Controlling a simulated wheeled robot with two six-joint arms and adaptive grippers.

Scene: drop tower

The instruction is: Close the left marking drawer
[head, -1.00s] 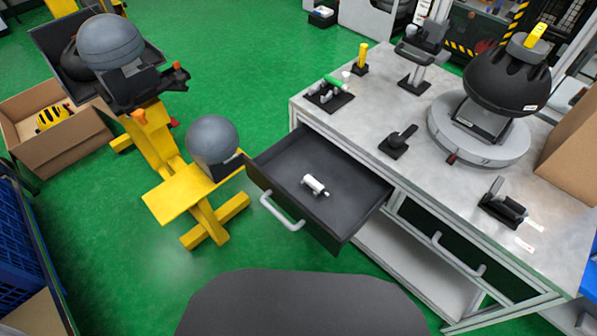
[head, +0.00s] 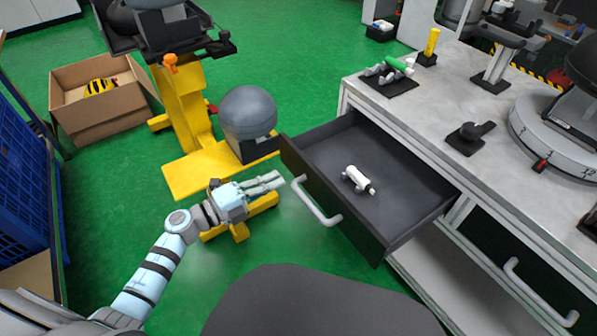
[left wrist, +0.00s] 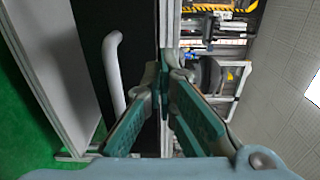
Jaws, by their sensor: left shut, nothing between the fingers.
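The left marking drawer (head: 385,238) stands pulled out of the grey workbench, its dark front facing my side. Its pale handle (head: 316,203) is on the front. A white cylindrical item with a dark tip (head: 357,180) lies inside the drawer. My left gripper (head: 281,182) is shut and empty, just left of the drawer front and apart from it in the head view. In the left wrist view the shut fingers (left wrist: 164,75) point ahead, with a pale handle (left wrist: 113,72) on a dark panel to their left. My right gripper is not in view.
The workbench top (head: 425,115) carries a tool stand and a round grey base (head: 545,135). A second drawer handle (head: 535,290) is at the right. A yellow stand with a grey ball (head: 248,112) is close behind my left gripper. A cardboard box (head: 100,115) is on the green floor.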

